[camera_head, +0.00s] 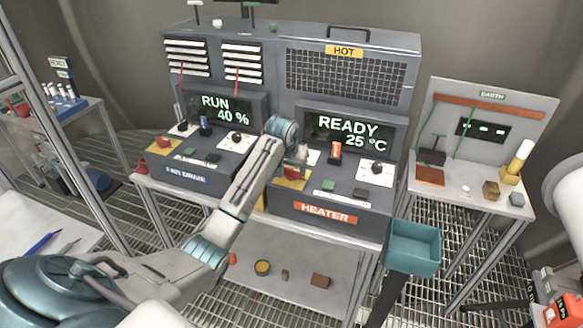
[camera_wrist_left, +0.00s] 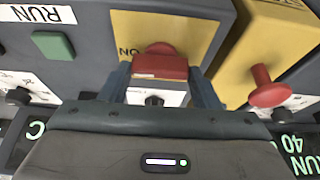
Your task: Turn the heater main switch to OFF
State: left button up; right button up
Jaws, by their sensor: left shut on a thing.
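The heater panel (camera_head: 325,214) carries a red main switch on a yellow plate (camera_head: 296,183), partly hidden by my left gripper (camera_head: 298,160). In the left wrist view, my left gripper (camera_wrist_left: 160,88) is shut on the red switch handle (camera_wrist_left: 160,66), with a finger on each side. The yellow plate (camera_wrist_left: 185,30) shows behind it with part of an ON label, upside down; other marks are hidden. The heater display (camera_head: 347,131) reads READY 25 °C. My right gripper is not in view.
A red mushroom button (camera_wrist_left: 268,90) on a yellow box sits close beside my left gripper. A green button (camera_wrist_left: 55,45) is on its other side. A teal bin (camera_head: 414,247) stands front right.

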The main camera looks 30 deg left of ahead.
pick_arm(q)
jog(key=shift+n, duration=0.4)
jog(key=n+y, duration=0.1)
jog(key=n, duration=0.2)
jog(key=shift+w+d+n+g, duration=0.1)
jog(key=shift+d+n+g, duration=0.05)
jog(key=shift+n+g, duration=0.25)
jog(key=n+y, duration=0.1)
jog(key=n, duration=0.1)
jog(key=n+g, duration=0.1)
jog(key=n, duration=0.1)
jog(key=shift+w+d+r+n+y, duration=0.1)
jog(key=shift+n+y, duration=0.2)
jog(key=shift+y, duration=0.1)
jog(key=n+g, duration=0.2)
jog(key=n, duration=0.2)
jog(key=shift+w, duration=0.1)
jog(key=n, duration=0.2)
jog(key=n+g, duration=0.1)
jog(key=n, duration=0.1)
jog(key=shift+w+g, duration=0.1)
jog(key=shift+g, duration=0.2)
jog(key=shift+n, duration=0.5)
jog(key=o, duration=1)
